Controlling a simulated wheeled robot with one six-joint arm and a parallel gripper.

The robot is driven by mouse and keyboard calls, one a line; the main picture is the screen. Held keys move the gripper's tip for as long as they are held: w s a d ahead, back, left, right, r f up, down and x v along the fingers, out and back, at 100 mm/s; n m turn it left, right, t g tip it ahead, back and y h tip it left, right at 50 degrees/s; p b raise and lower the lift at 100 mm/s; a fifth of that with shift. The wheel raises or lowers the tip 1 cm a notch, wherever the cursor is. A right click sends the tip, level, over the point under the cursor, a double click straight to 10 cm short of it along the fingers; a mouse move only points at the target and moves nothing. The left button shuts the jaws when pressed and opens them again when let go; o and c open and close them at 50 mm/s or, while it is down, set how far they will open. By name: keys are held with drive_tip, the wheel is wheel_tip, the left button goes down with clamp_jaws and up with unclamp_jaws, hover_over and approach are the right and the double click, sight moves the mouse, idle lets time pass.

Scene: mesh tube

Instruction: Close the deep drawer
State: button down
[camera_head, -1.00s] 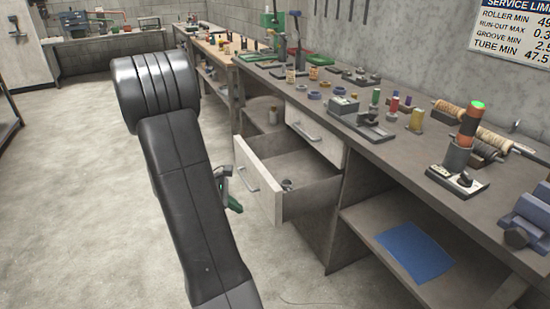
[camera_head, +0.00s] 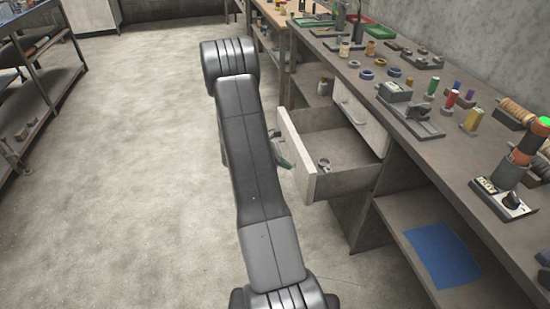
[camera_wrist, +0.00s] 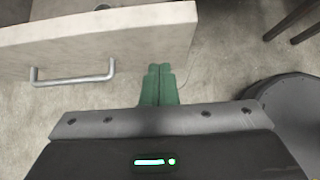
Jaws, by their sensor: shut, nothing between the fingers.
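The deep drawer (camera_head: 299,160) is pulled out from the bench, below a shallower shut drawer (camera_head: 359,122). A small metal ring-like part (camera_head: 323,164) lies inside it. In the wrist view the drawer's pale front (camera_wrist: 100,42) fills the upper left, with its bar handle (camera_wrist: 74,76) facing me. My gripper (camera_wrist: 160,72) has green fingers, shut and empty, just at the lower right part of the drawer front, right of the handle. I cannot tell whether the fingertips touch the front. In the head view my arm hides most of the gripper (camera_head: 283,160).
The workbench (camera_head: 440,140) carries small tools, rings and coloured spools. A blue sheet (camera_head: 442,255) lies on the open shelf below. A metal rack (camera_head: 38,95) stands at the far left. The concrete floor (camera_head: 130,190) left of my arm is clear.

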sight(304, 167)
drive_tip(key=d, duration=0.1)
drive_tip(key=w+d, duration=0.1)
drive_tip(key=d, duration=0.2)
drive_tip(key=shift+w+d+f, duration=0.15)
drive_tip(key=shift+w+f, duration=0.05)
drive_tip(key=shift+f, duration=0.05)
drive_tip(key=shift+d, duration=0.1)
drive_tip(key=w+d+b, duration=0.1)
drive_tip(key=w+d, duration=0.2)
drive_tip(key=d, duration=0.8)
drive_tip(key=w+d+b, duration=0.1)
drive_tip(key=w+d, duration=0.3)
drive_tip(key=d, duration=0.7)
drive_tip(key=shift+w+d, duration=0.15)
drive_tip(key=shift+d, duration=0.1)
